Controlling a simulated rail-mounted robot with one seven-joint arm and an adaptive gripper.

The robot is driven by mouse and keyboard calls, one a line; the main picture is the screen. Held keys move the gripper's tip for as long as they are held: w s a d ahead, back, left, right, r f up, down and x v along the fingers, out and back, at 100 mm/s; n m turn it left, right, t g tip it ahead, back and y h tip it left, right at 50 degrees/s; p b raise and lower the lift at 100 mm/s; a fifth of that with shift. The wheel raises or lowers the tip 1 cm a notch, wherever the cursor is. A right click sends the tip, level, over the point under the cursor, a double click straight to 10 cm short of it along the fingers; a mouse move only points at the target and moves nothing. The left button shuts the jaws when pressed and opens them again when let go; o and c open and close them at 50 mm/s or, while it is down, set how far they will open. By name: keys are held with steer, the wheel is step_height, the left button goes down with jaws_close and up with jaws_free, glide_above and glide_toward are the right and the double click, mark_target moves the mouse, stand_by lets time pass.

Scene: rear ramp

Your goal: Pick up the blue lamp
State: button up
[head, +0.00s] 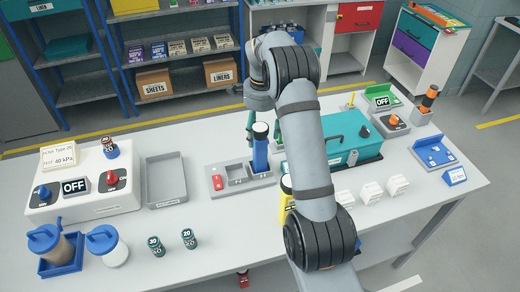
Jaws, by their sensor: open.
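The blue lamp (261,155) stands upright in the right part of a grey dock (238,186) near the middle of the table. It has a blue body and a pale, dark-edged top. My gripper (262,132) points down at the lamp's upper part, with dark fingers showing on either side of it. The fingers look apart and open. My arm hides part of the gripper, so I cannot tell whether a finger touches the lamp.
A red item (217,183) sits in the dock's left part. An empty grey tray (166,203) lies left of it. A teal case (335,152) stands close on the right, partly behind my arm. Small labelled cylinders (189,239) stand in front.

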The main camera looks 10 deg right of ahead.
steer(key=shift+c, duration=1)
jaws_close()
